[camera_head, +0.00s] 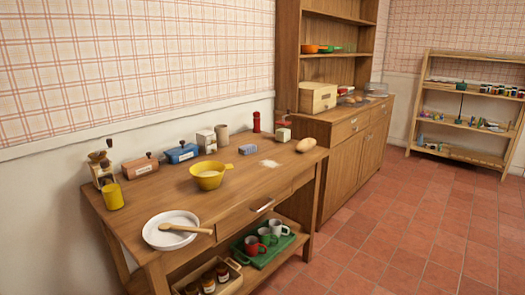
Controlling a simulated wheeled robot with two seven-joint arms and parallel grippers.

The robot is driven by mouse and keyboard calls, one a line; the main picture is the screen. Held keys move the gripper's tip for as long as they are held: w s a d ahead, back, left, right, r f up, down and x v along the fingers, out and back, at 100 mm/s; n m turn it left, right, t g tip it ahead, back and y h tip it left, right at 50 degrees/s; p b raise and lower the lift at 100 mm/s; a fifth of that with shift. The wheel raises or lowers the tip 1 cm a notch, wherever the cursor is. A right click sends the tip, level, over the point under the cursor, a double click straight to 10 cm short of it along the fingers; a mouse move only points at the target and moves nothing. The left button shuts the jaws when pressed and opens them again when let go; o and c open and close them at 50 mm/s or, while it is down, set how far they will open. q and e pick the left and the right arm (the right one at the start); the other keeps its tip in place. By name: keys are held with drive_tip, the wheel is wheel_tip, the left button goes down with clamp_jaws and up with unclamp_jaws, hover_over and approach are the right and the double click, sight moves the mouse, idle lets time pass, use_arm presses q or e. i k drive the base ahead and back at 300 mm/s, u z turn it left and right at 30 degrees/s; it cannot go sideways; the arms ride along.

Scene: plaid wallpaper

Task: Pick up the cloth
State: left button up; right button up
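A small blue-and-white folded item (248,149), which looks like the cloth, lies on the wooden table (150,196) toward its back right. It lies behind and to the right of the yellow bowl (208,178). A flat white patch (269,163), perhaps spilled flour, lies to its right and nearer the front. Neither of my grippers shows in the head view.
A white plate (160,236) with a wooden spoon (188,228) and a yellow cup (113,197) stand at the table's left. A blue box (182,153), a brown box (141,167) and canisters line the back. A potato-like object (306,145) lies at right. Open tiled floor (400,235) is at right.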

sight(247, 149)
drive_tip(key=z, duration=0.7)
drive_tip(key=i, duration=0.85)
drive_tip(key=z, duration=0.4)
drive_tip(key=i, duration=0.95)
drive_tip(key=u, duration=0.5)
